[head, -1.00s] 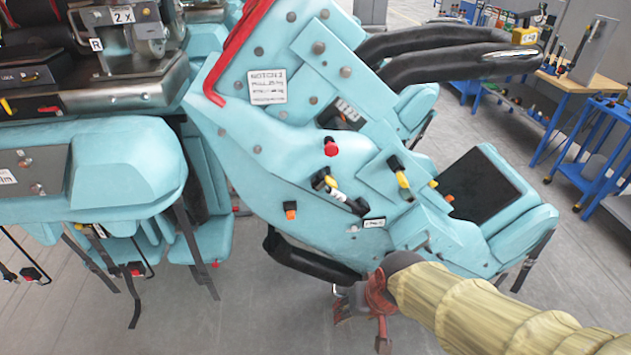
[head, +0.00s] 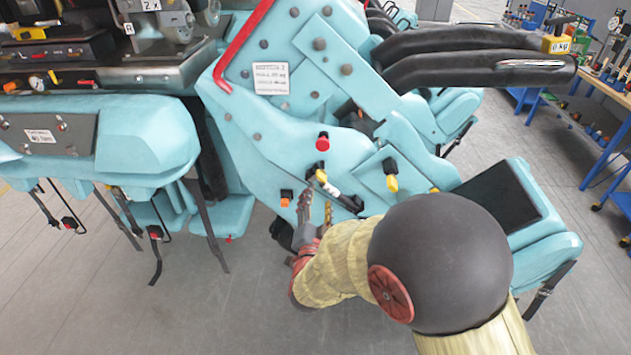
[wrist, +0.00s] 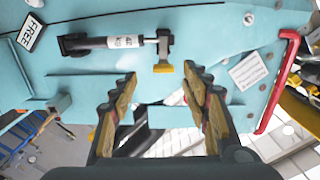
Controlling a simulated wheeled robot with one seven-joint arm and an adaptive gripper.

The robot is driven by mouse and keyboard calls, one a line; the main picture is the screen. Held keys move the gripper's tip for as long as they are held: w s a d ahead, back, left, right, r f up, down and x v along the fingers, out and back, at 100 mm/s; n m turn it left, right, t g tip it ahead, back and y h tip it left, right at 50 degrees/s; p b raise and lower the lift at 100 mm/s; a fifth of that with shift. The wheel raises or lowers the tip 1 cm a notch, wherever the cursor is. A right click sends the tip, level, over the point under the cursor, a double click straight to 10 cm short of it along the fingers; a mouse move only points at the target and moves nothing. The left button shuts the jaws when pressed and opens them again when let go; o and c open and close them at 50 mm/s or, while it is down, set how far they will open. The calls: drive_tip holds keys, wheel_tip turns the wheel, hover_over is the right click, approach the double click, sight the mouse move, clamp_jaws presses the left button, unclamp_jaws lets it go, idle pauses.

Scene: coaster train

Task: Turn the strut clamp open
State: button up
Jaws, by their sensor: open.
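A short strut (head: 335,190) is fixed to the turquoise seat panel. It has a white label and a black body. The yellow-tipped clamp lever (head: 321,176) is at its left end. In the wrist view the strut (wrist: 108,42) lies across the top, and the clamp lever (wrist: 163,50) points its yellow tip toward me. My gripper (head: 316,214) is open and empty just below the clamp, fingers pointing up at the panel. In the wrist view my gripper (wrist: 160,82) has the yellow tip just beyond and roughly between its fingertips, apparently not touching.
A FREE label (wrist: 31,33) sits beyond the strut's far end. Nearby are a red knob (head: 323,141), an orange knob (head: 286,198) and another yellow-tipped lever (head: 391,176). A red bar (head: 240,45) edges the panel. A black padded bar (head: 480,65) projects right.

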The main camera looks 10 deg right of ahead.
sight(321, 180)
drive_tip(key=x, duration=0.5)
drive_tip(key=r+x, duration=0.1)
drive_tip(key=x, duration=0.1)
drive_tip(key=shift+w+d+r, duration=0.1)
drive_tip(key=shift+w+d, duration=0.2)
drive_tip(key=shift+c, duration=0.9)
drive_tip(key=c, duration=1)
